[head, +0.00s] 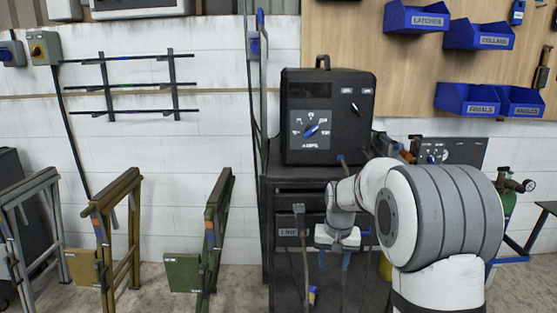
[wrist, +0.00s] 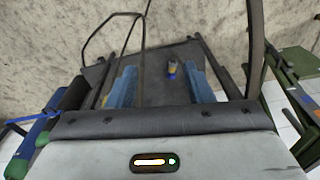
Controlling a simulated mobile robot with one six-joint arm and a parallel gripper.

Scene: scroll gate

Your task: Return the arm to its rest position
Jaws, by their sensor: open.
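My gripper (head: 334,260) hangs in front of the dark cabinet, with its blue fingers pointing down. In the wrist view, my gripper (wrist: 162,88) shows two blue fingers spread apart. I see nothing held between them. My white and grey arm is bent, with its large joint at the right of the head view. It hides part of the cabinet and the wall behind.
A black machine with a dial (head: 328,118) stands on the dark cabinet (head: 285,232). Gate-like frames in olive (head: 122,235) and green (head: 215,240) stand to the left. Blue bins (head: 478,36) hang at upper right. Bare floor (head: 245,285) shows between the green frame and cabinet.

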